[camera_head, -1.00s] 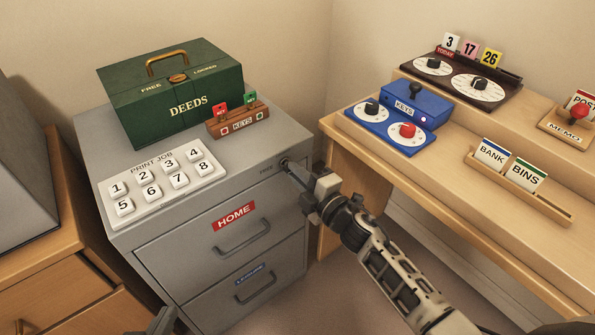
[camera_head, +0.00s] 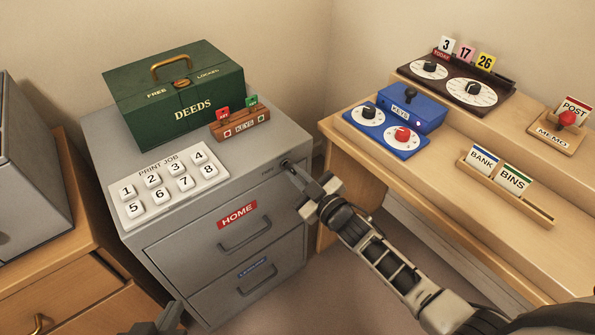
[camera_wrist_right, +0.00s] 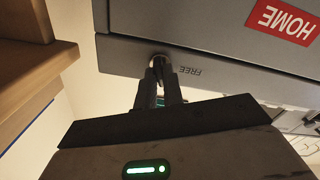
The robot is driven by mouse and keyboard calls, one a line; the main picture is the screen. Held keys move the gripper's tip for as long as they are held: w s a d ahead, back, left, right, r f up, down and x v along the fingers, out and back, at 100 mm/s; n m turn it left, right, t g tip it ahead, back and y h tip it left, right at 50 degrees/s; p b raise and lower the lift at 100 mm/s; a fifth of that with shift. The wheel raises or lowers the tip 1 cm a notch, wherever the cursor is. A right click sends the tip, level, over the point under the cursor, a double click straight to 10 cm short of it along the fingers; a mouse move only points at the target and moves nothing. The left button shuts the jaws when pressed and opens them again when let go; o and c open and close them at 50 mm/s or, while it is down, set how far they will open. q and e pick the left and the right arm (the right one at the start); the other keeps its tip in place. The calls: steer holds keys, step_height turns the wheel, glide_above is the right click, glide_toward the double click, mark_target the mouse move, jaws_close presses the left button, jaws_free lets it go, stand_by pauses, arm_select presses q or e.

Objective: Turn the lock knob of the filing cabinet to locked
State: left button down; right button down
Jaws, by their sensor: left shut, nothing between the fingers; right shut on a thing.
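The grey filing cabinet (camera_head: 190,242) stands at the centre-left of the head view. Its lock knob (camera_head: 285,164) is at the top right of the front face. In the right wrist view the knob (camera_wrist_right: 159,62) sits beside the word FREE on the cabinet face (camera_wrist_right: 215,40). My right gripper (camera_head: 291,170) reaches in from the lower right and is shut on the knob; its fingers (camera_wrist_right: 159,80) cover much of it, so I cannot tell the knob's angle. My left gripper (camera_head: 165,318) is at the bottom edge, partly cut off, shut and empty.
A wooden desk (camera_head: 440,180) with a blue dial panel (camera_head: 385,134) stands at right. A wooden drawer unit (camera_head: 70,270) stands at left.

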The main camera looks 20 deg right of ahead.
steer(key=m, duration=0.3)
steer(key=shift+p, duration=0.35)
arm_select(q)
steer(key=shift+a+r, duration=0.1)
steer(key=shift+r, duration=0.1)
arm_select(e)
steer(key=shift+m, duration=0.9)
steer(key=shift+f, duration=0.1)
arm_select(q)
steer(key=shift+w+r, duration=0.1)
steer(key=shift+r, duration=0.05)
arm_select(e)
steer(key=c, duration=1.5)
jaws_free()
steer(key=shift+s+d, duration=0.1)
steer(key=shift+s, duration=0.05)
arm_select(q)
steer(key=shift+r+p, duration=0.2)
steer(key=shift+p, duration=0.65)
arm_select(e)
steer(key=v, duration=1.5)
steer(key=shift+s+d, duration=0.15)
steer(key=shift+s, duration=0.2)
